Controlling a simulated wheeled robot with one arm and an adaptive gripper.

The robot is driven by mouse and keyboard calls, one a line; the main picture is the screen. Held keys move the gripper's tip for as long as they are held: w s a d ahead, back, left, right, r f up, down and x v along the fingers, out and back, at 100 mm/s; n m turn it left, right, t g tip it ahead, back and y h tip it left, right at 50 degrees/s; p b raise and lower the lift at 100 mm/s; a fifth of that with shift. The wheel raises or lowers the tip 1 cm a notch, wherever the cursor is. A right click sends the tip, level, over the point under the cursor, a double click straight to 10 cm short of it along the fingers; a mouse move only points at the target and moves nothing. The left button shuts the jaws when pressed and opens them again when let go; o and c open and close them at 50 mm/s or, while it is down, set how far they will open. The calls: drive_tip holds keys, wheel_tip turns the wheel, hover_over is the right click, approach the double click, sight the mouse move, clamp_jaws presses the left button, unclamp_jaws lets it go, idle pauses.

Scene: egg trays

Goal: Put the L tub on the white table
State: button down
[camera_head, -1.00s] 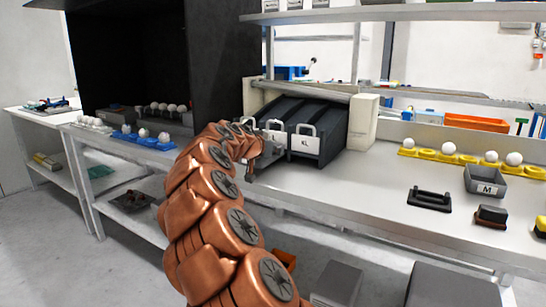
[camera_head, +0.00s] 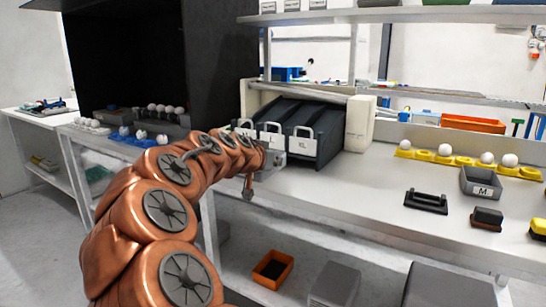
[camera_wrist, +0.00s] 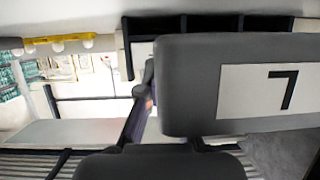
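The grey L tub (camera_wrist: 190,85) fills the right half of the wrist view, very close to the camera. Its white label shows a dark L upside down. In the head view I cannot clearly separate this tub from my gripper (camera_head: 272,168), which is over the front edge of the white-topped bench (camera_head: 350,190). It is in front of the dark sorting rack (camera_head: 318,118), whose white plates read L and XL. Dark gripper parts show at the bottom of the wrist view, beside the tub. Whether the fingers are closed on it is not clear.
A grey M tub (camera_head: 480,183), a black handled block (camera_head: 427,201) and a yellow egg tray (camera_head: 445,158) stand on the right of the bench. Bench surface is clear between rack and block. Another white table (camera_head: 30,112) stands at far left. An orange bin (camera_head: 272,270) sits below.

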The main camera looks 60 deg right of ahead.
drive_tip(key=shift+s+a+r, duration=0.15)
drive_tip(key=shift+s+a, duration=1.45)
drive_tip(key=shift+a, duration=0.25)
